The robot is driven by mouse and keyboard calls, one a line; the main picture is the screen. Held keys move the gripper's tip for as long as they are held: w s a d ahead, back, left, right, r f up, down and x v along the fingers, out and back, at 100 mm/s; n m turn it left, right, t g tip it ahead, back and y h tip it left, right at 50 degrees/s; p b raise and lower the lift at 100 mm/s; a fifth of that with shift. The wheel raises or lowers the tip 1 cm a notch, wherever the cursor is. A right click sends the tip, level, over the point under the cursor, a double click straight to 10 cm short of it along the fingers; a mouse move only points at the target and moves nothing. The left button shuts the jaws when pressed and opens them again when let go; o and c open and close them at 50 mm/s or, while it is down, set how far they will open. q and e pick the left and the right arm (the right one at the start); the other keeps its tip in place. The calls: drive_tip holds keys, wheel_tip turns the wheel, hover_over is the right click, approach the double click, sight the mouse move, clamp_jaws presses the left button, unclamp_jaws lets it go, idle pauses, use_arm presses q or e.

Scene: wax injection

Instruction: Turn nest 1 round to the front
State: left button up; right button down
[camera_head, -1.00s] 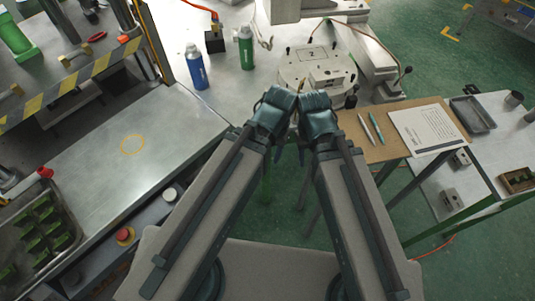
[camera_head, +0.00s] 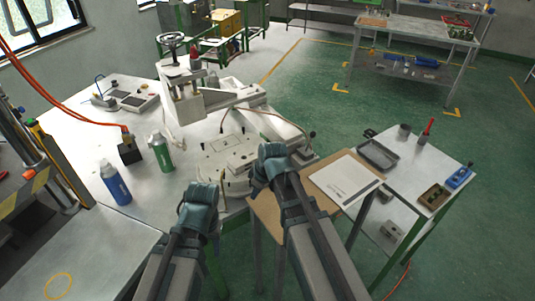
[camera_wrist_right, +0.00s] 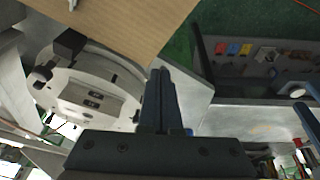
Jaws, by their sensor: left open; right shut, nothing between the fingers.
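The round white turntable (camera_head: 213,168) stands on the table's front right corner, below the press, and carries pale nest plates. A raised block (camera_head: 241,158) lies on its right front part. I cannot read which nest is number 1. In the right wrist view, the turntable (camera_wrist_right: 118,108) shows at the left, with a black knob (camera_wrist_right: 41,76) at its rim. My right gripper (camera_head: 257,184) is at the turntable's right front edge, shut and empty; its fingers (camera_wrist_right: 160,98) show together in the wrist view. My left gripper (camera_head: 200,194) is in front of the turntable, open; its fingertips are mostly hidden.
A blue bottle (camera_head: 115,183), a green bottle (camera_head: 161,152) and a black block (camera_head: 129,150) stand left of the turntable. The white press (camera_head: 187,93) rises behind it. A brown board (camera_head: 330,207) with a paper sheet (camera_head: 345,180) lies at the right, beside a grey tray (camera_head: 377,154).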

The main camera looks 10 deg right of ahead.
drive_tip(key=w+d+r+n+t+y+p, duration=0.15)
drive_tip(key=w+d+r+n+t, duration=0.35)
drive_tip(key=w+d, duration=0.7)
drive_tip(key=shift+m+g+h, duration=0.25)
drive_tip(key=shift+m+g, duration=0.05)
drive_tip(key=shift+g, duration=0.2)
drive_tip(key=b+x, duration=0.8)
drive_tip(key=x, duration=0.1)
drive_tip(key=shift+w+a+f, duration=0.15)
drive_tip(key=shift+w+f, duration=0.05)
drive_tip(key=shift+w, duration=0.1)
